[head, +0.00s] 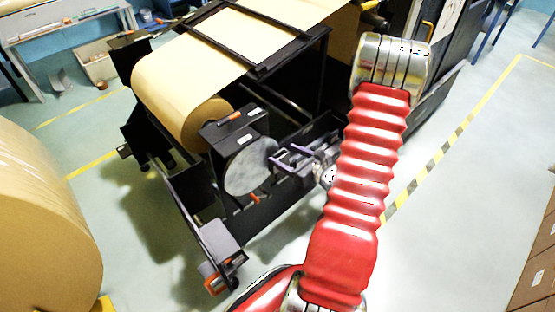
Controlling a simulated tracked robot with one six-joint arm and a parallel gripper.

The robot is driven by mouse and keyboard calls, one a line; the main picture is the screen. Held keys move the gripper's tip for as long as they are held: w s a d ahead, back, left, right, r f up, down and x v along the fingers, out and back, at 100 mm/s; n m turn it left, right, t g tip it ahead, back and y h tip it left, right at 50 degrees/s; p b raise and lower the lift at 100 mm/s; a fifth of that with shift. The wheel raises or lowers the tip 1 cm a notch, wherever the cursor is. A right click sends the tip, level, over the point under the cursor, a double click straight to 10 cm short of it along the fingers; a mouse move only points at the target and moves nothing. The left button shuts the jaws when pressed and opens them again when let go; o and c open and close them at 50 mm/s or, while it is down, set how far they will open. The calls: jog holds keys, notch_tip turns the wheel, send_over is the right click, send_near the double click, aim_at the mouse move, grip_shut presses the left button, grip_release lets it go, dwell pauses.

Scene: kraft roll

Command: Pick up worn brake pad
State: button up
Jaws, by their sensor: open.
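My gripper (281,155) is in the middle of the head view, at the end of my red arm. Its two purple-grey fingers are apart and point left, towards a round grey disc (250,168) on the black roll stand. I see nothing held between the fingers. I cannot tell whether the fingers touch the disc or stop short of it. I cannot make out the worn brake pad for sure. A small orange part (255,198) shows at the disc's lower edge, and a black housing (233,130) with an orange handle sits above the disc.
A kraft paper roll (185,95) is mounted in the black machine frame. Another large roll (40,220) stands at the left. A black arm of the stand (203,222) reaches to the front. Cardboard boxes (535,275) are at the right edge. Open floor lies right of my arm.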

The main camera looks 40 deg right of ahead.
jog(key=shift+x, duration=0.85)
jog(key=shift+c, duration=0.2)
jog(key=c, duration=1.2)
jog(key=shift+o, duration=0.2)
jog(key=shift+r, duration=0.15)
notch_tip(320, 180, up, 18)
dwell(0.5)
